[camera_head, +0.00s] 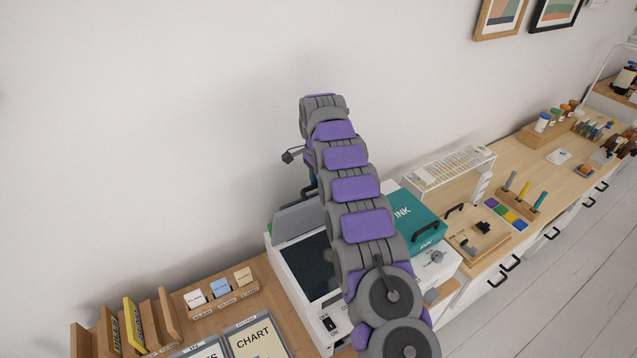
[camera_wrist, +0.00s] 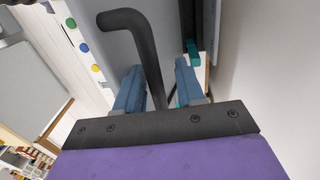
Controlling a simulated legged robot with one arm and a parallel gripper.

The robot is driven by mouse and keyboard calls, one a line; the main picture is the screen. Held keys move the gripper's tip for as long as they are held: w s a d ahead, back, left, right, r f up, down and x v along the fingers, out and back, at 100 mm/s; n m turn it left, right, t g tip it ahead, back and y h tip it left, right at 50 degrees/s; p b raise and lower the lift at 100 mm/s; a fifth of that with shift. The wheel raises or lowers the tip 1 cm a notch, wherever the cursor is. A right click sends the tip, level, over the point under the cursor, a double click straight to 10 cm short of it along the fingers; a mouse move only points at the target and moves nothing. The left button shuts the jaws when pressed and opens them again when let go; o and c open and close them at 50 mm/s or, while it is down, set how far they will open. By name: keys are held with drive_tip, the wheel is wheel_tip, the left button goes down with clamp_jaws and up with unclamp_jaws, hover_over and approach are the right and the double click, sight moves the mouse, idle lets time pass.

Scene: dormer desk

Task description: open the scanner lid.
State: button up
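The white scanner (camera_head: 288,262) stands left of my arm with its dark glass (camera_head: 312,262) uncovered. Its grey lid (camera_head: 297,218) stands steeply raised at the back edge; part of it is hidden behind my arm. In the wrist view a bent black handle (camera_wrist: 130,22) crosses a grey panel, which looks like the lid. My gripper (camera_wrist: 158,85) has two blue fingers, one on each side of the handle. They are apart, with a visible gap between the handle and the right finger. In the head view my arm hides most of the gripper.
A teal INK box (camera_head: 412,218) sits right of my arm beside a white shelf unit (camera_head: 455,165). A card holder (camera_head: 222,294), wooden file rack (camera_head: 135,325) and CHART folder (camera_head: 257,340) lie to the left. The wall is close behind the desk.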

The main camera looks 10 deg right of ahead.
drive_tip(key=shift+s+r, duration=0.25)
drive_tip(key=shift+r, duration=0.15)
drive_tip(key=shift+w, duration=0.15)
drive_tip(key=shift+r, duration=1.2)
drive_tip(key=r+p, duration=1)
drive_tip(key=p, duration=0.1)
drive_tip(key=w+r+p, duration=0.1)
drive_tip(key=r+p, duration=0.3)
drive_tip(key=p, duration=0.2)
drive_tip(key=shift+a+r, duration=0.3)
drive_tip(key=shift+r, duration=0.1)
drive_tip(key=shift+s, duration=0.1)
